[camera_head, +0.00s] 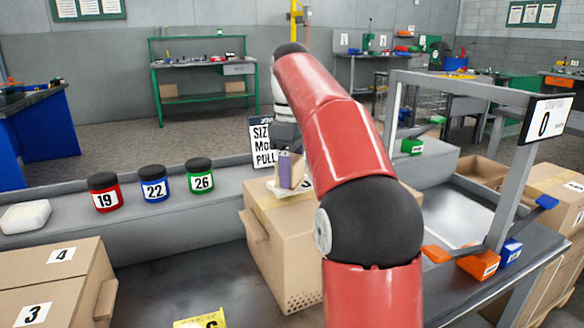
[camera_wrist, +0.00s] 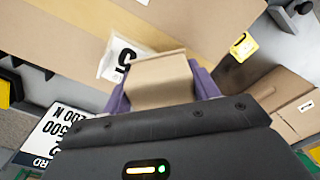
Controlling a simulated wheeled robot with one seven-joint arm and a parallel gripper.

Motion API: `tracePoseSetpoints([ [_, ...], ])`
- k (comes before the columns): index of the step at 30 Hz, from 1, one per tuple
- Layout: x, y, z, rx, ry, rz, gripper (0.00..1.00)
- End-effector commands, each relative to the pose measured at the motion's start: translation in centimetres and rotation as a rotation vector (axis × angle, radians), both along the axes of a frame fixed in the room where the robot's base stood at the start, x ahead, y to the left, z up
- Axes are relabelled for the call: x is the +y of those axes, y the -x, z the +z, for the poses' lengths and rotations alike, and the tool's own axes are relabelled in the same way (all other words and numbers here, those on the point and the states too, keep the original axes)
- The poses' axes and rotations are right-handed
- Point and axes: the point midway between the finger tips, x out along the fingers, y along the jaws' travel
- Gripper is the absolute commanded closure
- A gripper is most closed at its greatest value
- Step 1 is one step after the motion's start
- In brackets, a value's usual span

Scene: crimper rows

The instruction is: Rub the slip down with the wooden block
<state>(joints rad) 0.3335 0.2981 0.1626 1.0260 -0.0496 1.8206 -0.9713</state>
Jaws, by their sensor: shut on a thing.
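My gripper (camera_head: 289,168) has purple fingers and is shut on the wooden block (camera_head: 298,172), a light brown block that also shows between the fingers in the wrist view (camera_wrist: 160,80). The slip (camera_wrist: 122,60) is a white paper with a black number, lying on top of a closed cardboard box (camera_head: 278,249). In the head view a pale edge of the slip (camera_head: 290,193) shows just under the block. The block covers part of the slip in the wrist view. I cannot tell whether block and slip touch.
A black-and-white sign (camera_head: 263,143) stands just behind the box. Jars numbered 19 (camera_head: 105,193), 22 (camera_head: 154,184) and 26 (camera_head: 201,177) stand on the ledge at left. Cartons (camera_head: 48,284) lie front left. A grey frame with a display (camera_head: 543,121) rises at right.

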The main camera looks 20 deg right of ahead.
Motion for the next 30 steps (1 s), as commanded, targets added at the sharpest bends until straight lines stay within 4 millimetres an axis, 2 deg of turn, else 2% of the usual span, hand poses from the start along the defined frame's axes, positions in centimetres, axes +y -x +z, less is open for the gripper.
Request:
tracePoseSetpoints([
  [30, 0.0, 0.0, -1.6, 0.000, 0.000, 0.000, 0.58],
])
